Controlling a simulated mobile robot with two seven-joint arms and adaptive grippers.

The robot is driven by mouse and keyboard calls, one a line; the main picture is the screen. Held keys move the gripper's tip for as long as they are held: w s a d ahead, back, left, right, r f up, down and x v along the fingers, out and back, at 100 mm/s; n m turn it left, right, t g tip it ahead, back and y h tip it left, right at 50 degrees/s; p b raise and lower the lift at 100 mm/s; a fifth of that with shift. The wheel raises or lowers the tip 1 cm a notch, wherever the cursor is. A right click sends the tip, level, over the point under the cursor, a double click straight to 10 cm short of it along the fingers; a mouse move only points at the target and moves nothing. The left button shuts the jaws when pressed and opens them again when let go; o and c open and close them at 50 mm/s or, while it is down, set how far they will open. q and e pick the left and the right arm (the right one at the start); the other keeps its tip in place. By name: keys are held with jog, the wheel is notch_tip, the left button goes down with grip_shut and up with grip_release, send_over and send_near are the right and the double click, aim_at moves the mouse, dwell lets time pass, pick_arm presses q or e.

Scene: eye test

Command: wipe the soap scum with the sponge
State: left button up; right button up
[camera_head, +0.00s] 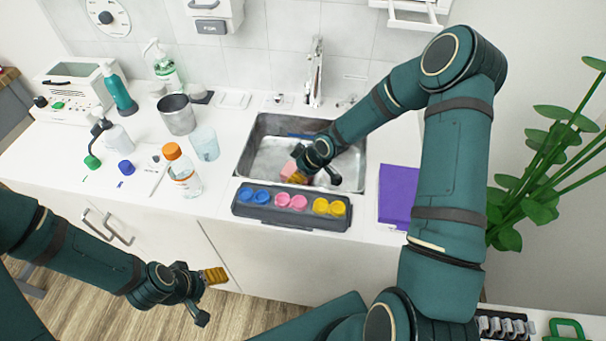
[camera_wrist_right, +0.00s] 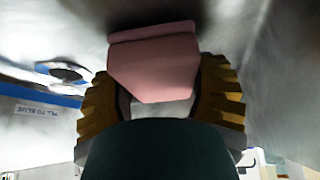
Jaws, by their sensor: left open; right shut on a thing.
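The pink sponge (camera_head: 288,170) is down inside the steel sink (camera_head: 247,152). My right gripper (camera_head: 299,175) reaches into the sink and is shut on it. In the right wrist view the sponge (camera_wrist_right: 155,62) sits between the two ribbed yellow fingers of this gripper (camera_wrist_right: 162,95), its far edge against or very close to the grey metal. A cloudy whitish patch (camera_head: 270,160) shows on the sink floor; I cannot tell for sure that it is soap scum. My left gripper (camera_head: 209,296) is open and empty, low in front of the counter.
A dark tray (camera_head: 240,209) with blue, pink and yellow cups stands before the sink. A purple mat (camera_head: 397,194) lies right of it. The faucet (camera_head: 315,75) rises behind. An orange-capped bottle (camera_head: 184,175), clear cup (camera_head: 205,145) and metal can (camera_head: 177,115) stand left.

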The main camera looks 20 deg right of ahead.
aim_at(272, 175)
jog(key=shift+a, duration=0.1)
jog(key=shift+w+a+f+b, duration=0.15)
jog(key=shift+w+a+b, duration=0.65)
jog(key=shift+a, duration=0.2)
jog(key=shift+w+a+f+b, duration=0.1)
jog(key=shift+w+a+b, duration=0.5)
jog(key=shift+a, duration=0.25)
jog(key=shift+w+a+f+b, duration=0.1)
jog(key=shift+w+a+b, duration=0.4)
jog(key=shift+a, duration=0.35)
jog(key=shift+r, duration=0.1)
jog(key=shift+r, duration=0.1)
jog(key=shift+r+p, duration=2)
jog(key=shift+r, duration=0.9)
notch_tip(272, 175, up, 3)
jog(key=shift+p, duration=0.95)
